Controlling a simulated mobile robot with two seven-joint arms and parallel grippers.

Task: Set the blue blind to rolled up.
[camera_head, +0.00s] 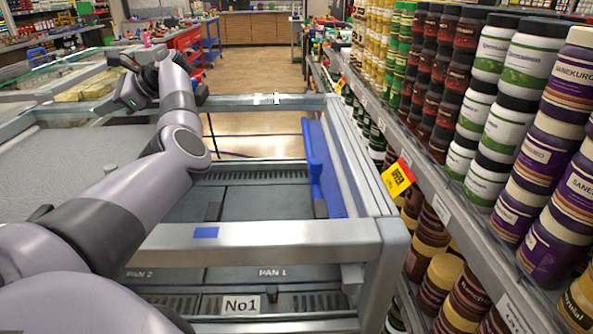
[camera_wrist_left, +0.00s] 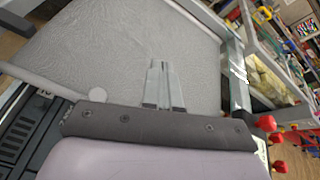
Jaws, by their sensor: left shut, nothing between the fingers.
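A blue upright piece (camera_head: 322,168), which looks like the blue blind, stands along the inner right side of the metal frame. It shows as a narrow blue strip; I cannot tell from this angle how far it is rolled. My left gripper (camera_wrist_left: 162,68) is shut and empty in the left wrist view, over a grey textured surface. In the head view my left arm reaches forward along the left of the frame, with its hand well apart from the blue piece; the fingertips are hard to make out there. My right gripper is not in view.
The metal frame's front rail (camera_head: 255,236) carries a small blue patch (camera_head: 205,232). Below are dark pans labelled PAN 1 and PAN 2. A grey sheet (camera_head: 75,150) lies at left. A shelf of jars (camera_head: 505,90) closely flanks the right. Floor (camera_head: 260,62) is open beyond.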

